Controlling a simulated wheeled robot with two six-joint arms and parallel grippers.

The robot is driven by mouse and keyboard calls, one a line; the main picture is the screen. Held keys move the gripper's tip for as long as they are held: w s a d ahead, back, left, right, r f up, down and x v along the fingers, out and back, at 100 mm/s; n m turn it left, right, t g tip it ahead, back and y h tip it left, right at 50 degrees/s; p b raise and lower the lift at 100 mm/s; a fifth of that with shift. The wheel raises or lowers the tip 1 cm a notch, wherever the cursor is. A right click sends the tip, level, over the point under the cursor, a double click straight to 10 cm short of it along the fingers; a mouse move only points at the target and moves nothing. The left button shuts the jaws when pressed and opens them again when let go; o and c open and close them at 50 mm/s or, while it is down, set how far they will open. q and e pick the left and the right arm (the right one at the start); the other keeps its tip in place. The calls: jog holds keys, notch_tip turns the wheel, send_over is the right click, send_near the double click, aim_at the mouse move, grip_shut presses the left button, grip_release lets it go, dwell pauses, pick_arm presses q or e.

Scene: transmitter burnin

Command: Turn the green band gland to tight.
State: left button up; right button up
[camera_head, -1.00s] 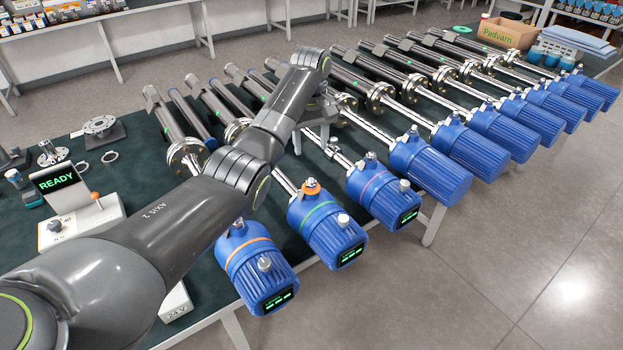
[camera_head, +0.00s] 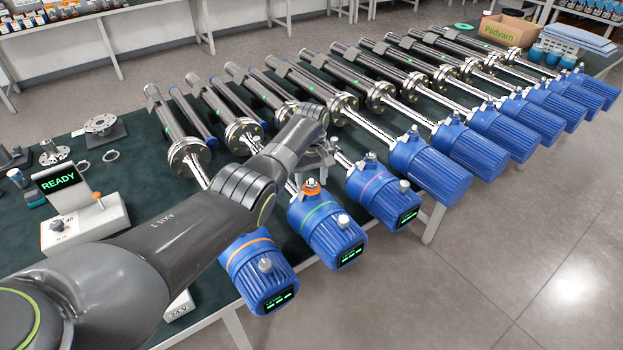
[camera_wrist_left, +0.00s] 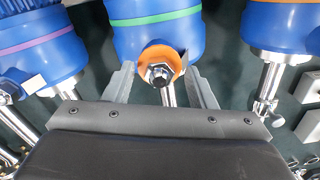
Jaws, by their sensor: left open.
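The green band transmitter (camera_head: 328,232) is a blue ribbed housing with a lit display, in the front row. Its gland (camera_head: 312,184) is a metal hex fitting with an orange collar, on the housing's back side. In the left wrist view the gland (camera_wrist_left: 158,73) faces the camera, below the green band (camera_wrist_left: 155,18). My left gripper (camera_wrist_left: 161,70) is open, with one finger on each side of the gland and gaps between. I cannot tell how far the fingertips are from it in depth.
An orange-banded transmitter (camera_head: 258,272) stands to the left and a pink-banded one (camera_head: 382,195) to the right, both close. Several more blue housings on metal stems run to the right. A control box reads READY (camera_head: 60,182) on the left of the bench.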

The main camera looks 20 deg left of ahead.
pick_arm(q)
jog(key=shift+c, duration=0.4)
jog(key=c, duration=0.9)
